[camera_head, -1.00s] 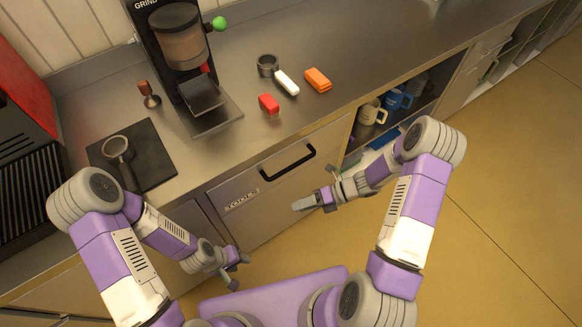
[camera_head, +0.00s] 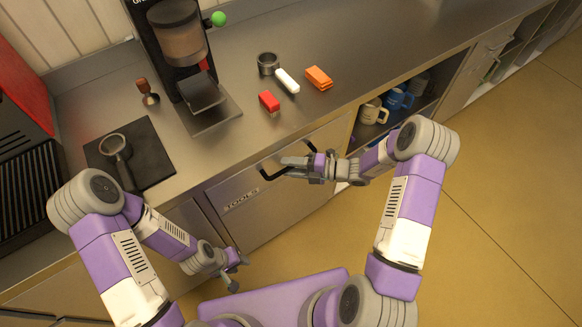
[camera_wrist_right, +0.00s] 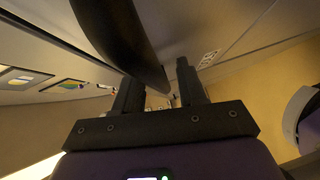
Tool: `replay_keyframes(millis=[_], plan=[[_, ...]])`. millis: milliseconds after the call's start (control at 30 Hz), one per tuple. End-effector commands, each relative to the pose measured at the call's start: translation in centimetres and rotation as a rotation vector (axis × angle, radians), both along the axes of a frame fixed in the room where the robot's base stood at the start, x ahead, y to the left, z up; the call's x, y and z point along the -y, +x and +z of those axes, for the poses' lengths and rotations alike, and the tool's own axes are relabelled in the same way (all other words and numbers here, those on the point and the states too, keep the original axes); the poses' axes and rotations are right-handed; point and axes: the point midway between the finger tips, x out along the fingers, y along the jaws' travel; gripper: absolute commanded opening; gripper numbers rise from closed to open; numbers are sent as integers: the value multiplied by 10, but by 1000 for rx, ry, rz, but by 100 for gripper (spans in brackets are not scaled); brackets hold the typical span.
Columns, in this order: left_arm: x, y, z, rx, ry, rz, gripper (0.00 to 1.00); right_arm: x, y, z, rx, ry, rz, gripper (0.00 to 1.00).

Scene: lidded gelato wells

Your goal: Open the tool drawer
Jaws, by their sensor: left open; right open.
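The tool drawer (camera_head: 262,212) is a grey front below the counter with a "TOOLS" label (camera_head: 240,200). It looks shut, flush with the cabinet. Its black bar handle (camera_head: 267,176) is partly hidden behind my right gripper (camera_head: 291,166). That gripper is open at the handle. In the right wrist view the handle (camera_wrist_right: 120,38) is a thick dark bar running down towards the space between the open fingers (camera_wrist_right: 160,88); I cannot tell if they touch it. My left gripper (camera_head: 238,271) is open and empty, low in front of the cabinet.
Open shelves with mugs (camera_head: 373,112) lie right of the drawer. The floor (camera_head: 500,200) is clear at the right.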

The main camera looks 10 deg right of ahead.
Motion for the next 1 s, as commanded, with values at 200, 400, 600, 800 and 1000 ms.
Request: replay_keyframes(millis=[200,400,600,800,1000], plan=[[0,0,0,0,0,0,43,-1,0,0,0,0,0,41],[0,0,0,0,0,0,43,0,0,0,1,0,1,12],[0,0,0,0,0,0,43,0,0,0,1,0,1,0],[0,0,1,0,0,0,43,0,0,1,1,1,1,0],[0,0,7,0,0,0,43,5,-7,1,-1,0,0,0]])
